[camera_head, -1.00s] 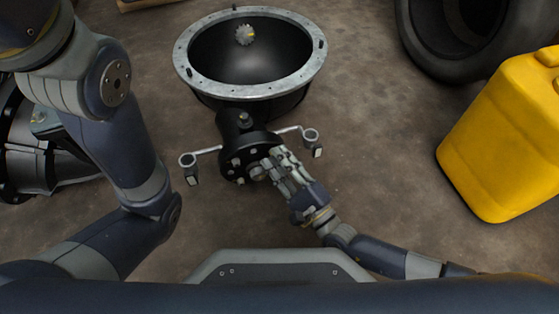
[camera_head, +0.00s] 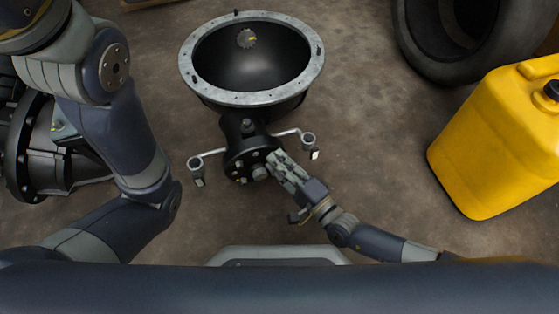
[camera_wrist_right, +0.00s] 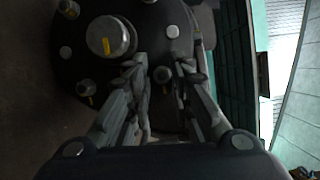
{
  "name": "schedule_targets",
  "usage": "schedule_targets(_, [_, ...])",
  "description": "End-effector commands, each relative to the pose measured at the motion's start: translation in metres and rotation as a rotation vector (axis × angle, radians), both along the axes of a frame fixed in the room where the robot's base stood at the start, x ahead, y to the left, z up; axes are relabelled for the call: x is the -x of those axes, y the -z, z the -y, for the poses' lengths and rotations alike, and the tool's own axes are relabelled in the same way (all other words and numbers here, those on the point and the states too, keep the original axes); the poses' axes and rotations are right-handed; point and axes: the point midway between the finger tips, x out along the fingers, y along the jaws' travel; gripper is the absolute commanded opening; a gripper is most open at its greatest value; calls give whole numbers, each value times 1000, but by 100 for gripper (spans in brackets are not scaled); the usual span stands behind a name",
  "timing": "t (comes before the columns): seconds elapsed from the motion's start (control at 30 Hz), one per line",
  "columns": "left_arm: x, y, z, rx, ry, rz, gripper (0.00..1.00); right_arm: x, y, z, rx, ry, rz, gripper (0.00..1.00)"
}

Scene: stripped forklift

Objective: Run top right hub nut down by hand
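The black hub (camera_head: 236,168) with its ring of studs and nuts is at the centre of the head view, facing my body. In the right wrist view, the hub face (camera_wrist_right: 140,12) shows a large round centre piece (camera_wrist_right: 108,37) with a yellow mark. My right gripper (camera_head: 277,158) is at the hub's right side in the head view. In the wrist view its fingers (camera_wrist_right: 163,68) are apart, on either side of a small nut or stud end (camera_wrist_right: 163,75). Contact with it cannot be told. My left gripper is out of view; only the left arm shows.
A black bowl-shaped housing with a grey flange (camera_head: 200,88) is behind the hub. Silver arms with small cups (camera_head: 195,164) stick out on both sides. A yellow canister (camera_head: 482,150) and a dark tyre (camera_head: 425,45) are at right. Another black drum (camera_head: 35,150) is at left.

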Motion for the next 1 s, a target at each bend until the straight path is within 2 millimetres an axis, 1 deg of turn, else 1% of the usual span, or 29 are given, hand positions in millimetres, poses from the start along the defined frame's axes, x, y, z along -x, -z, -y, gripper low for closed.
schedule_targets(0.03, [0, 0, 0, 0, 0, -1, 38, 0, 0, 0, -1, 0, -1, 2])
schedule_targets(0.07, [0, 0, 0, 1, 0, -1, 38, 0, 0, 0, -1, 0, -1, 0])
schedule_targets(0.2, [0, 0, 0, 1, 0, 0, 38, 0, 1, 0, -1, 0, -2, 0])
schedule_targets(0.27, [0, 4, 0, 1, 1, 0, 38, 0, 3, 0, -10, 0, -6, 0])
schedule_targets(0.37, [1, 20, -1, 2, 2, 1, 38, 0, 8, 0, -66, 0, -23, 0])
schedule_targets(0.4, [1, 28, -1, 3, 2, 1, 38, 1, 10, 0, -100, -1, -34, 0])
schedule_targets(0.6, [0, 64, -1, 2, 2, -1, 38, 1, 10, 0, -290, -1, -95, 0])
schedule_targets(0.7, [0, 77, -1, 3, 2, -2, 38, 1, 9, 0, -376, -1, -125, 0])
schedule_targets(0.73, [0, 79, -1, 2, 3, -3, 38, 1, 7, 0, -397, -1, -131, 0])
schedule_targets(0.77, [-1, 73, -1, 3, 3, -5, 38, 1, 2, 0, -424, 0, -140, 0])
schedule_targets(0.8, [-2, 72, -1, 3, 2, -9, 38, 0, 1, 0, -449, 1, -149, 0])
schedule_targets(1.0, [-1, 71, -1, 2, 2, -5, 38, 1, 1, 0, -480, 1, -159, 0])
